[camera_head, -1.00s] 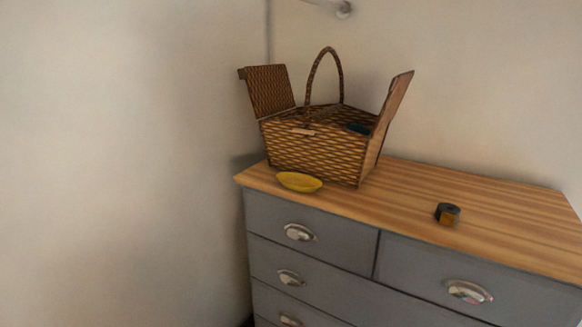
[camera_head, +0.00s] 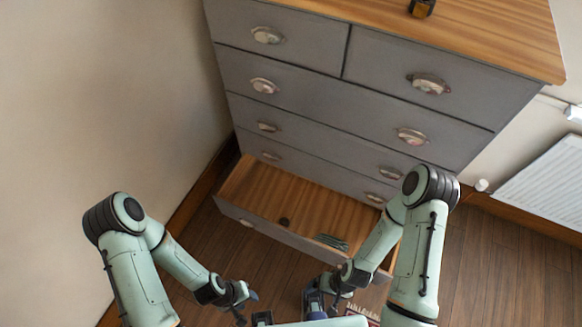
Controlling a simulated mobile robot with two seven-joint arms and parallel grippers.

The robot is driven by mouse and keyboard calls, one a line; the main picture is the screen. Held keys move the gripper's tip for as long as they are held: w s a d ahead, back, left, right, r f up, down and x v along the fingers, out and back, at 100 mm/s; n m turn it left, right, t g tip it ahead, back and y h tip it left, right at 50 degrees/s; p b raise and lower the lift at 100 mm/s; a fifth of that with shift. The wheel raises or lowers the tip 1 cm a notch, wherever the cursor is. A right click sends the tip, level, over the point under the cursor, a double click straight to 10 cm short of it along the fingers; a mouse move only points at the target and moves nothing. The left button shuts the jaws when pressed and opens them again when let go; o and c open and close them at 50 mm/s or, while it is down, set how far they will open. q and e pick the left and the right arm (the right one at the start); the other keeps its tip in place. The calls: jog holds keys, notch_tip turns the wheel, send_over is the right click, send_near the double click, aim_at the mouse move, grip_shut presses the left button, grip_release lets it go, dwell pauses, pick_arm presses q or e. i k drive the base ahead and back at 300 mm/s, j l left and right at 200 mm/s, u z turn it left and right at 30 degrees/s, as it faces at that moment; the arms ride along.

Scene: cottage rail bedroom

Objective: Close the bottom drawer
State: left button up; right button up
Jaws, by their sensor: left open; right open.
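The bottom drawer (camera_head: 262,231) of the grey chest of drawers (camera_head: 300,78) is pulled out, with its wooden inside showing. My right gripper (camera_head: 314,300) is low in front of the drawer's right part and open.
The drawers above are shut. A dark roll (camera_head: 422,8) stands on the wooden top. A wall is close on the left, and a white radiator (camera_head: 545,185) is at the right. Wooden floor (camera_head: 200,235) shows around the drawer. A partly hidden reddish item lies low near my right arm.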

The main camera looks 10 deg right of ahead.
aim_at(257, 193)
jog(key=k+l, duration=0.1)
jog(key=k, duration=0.25)
jog(key=k+l, duration=0.1)
jog(key=k, duration=0.3)
jog(key=l+z, duration=0.15)
jog(key=z, duration=0.3)
jog(key=i+l+z, duration=0.1)
jog(key=z, duration=0.35)
